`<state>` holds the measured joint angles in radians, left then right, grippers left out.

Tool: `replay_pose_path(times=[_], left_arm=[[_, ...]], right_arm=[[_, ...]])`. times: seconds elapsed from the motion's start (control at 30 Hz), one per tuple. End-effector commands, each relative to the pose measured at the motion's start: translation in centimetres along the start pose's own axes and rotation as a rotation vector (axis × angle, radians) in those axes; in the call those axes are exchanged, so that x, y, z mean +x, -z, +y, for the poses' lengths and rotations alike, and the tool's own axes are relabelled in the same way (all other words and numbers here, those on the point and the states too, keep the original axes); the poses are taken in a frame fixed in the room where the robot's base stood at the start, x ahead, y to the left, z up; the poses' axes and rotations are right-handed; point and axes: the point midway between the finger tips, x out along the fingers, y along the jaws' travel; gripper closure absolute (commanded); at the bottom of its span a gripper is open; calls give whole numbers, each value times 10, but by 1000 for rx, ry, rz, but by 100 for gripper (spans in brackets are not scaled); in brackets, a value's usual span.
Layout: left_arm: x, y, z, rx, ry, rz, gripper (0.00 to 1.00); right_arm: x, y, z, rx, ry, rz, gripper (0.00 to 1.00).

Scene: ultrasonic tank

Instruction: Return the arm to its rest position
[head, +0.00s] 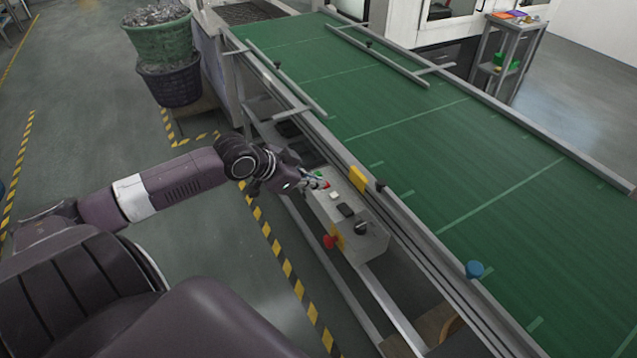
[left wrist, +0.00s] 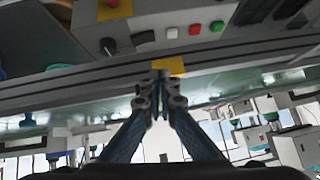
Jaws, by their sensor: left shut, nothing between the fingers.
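My left arm reaches in from the left in the head view. Its gripper (head: 309,183) is at the upper end of the grey control box (head: 348,236), close by the green button (head: 318,174) and the red button (head: 326,185). In the left wrist view the gripper (left wrist: 160,82) is shut and empty, its fingertips together. The red button (left wrist: 194,29), green button (left wrist: 217,26) and white button (left wrist: 172,33) show beyond the fingertips, apart from them in that picture. Whether the fingers touch the box cannot be told. My right gripper is not in view.
The green conveyor (head: 430,160) runs along the right behind a metal rail. A red emergency stop (head: 328,241) sits on the box's near side. Stacked baskets (head: 165,85) stand at the upper left. The floor left of the striped line is mostly clear.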

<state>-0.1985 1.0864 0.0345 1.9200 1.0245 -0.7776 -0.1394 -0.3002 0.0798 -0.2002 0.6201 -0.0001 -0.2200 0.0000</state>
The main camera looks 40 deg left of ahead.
Motion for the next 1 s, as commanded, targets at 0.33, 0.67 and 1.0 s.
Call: replay_pose_path(times=[0.33, 0.67, 1.0], left_arm=[[0, 0, 0, 0, 0, 0, 100], [37, -59, -22, -91, 65, -35, 100], [130, -295, -2, -280, 216, -240, 100]], right_arm=[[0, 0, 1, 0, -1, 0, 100], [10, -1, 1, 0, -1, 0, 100], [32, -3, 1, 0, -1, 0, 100]])
